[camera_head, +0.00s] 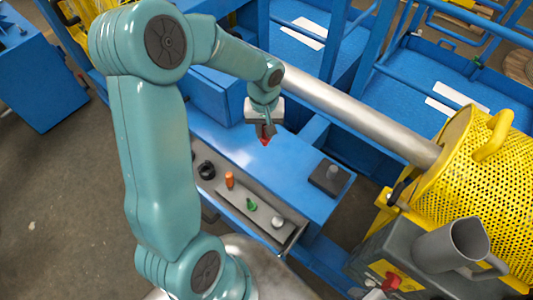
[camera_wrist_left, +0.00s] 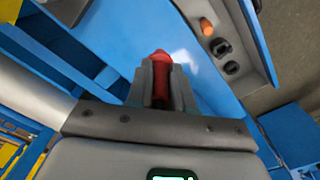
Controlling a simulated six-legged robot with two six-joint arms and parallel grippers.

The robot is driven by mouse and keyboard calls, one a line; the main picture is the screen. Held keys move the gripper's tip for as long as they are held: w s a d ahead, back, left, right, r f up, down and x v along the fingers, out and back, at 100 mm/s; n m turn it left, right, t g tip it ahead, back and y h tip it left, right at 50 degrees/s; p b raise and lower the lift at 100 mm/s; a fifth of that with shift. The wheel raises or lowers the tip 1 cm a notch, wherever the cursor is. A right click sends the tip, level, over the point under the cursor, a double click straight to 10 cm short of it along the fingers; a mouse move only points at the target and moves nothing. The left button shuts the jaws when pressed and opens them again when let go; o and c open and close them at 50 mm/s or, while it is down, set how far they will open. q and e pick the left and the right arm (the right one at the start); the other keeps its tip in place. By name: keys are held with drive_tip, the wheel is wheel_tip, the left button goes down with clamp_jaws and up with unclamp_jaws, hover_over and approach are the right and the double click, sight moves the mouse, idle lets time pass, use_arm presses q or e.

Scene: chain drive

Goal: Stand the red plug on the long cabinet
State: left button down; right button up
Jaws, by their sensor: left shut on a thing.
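The red plug (camera_wrist_left: 160,62) is between the fingers of my left gripper (camera_wrist_left: 160,85), which is shut on it. In the head view my left gripper (camera_head: 265,131) hangs over the blue top of the long cabinet (camera_head: 235,140), with the red tip of the plug (camera_head: 265,141) showing below the fingers. I cannot tell whether the plug touches the top. Most of the plug is hidden by the fingers. My right gripper is not in view.
A grey tray (camera_head: 262,213) along the cabinet's near side holds an orange plug (camera_head: 229,180), a green plug (camera_head: 251,204), a white knob (camera_head: 277,222) and a black ring (camera_head: 206,170). A dark block (camera_head: 329,179) sits at the right end. A steel shaft (camera_head: 360,118) runs behind, to a yellow mesh guard (camera_head: 480,160).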

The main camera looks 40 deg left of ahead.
use_arm(q)
wheel_tip(320, 180, down, 14)
drive_tip(key=shift+w+f, duration=0.1)
drive_tip(key=shift+f+b, duration=0.2)
drive_tip(key=shift+b, duration=0.2)
drive_tip(key=c, duration=1)
unclamp_jaws()
drive_tip(key=shift+r, duration=0.1)
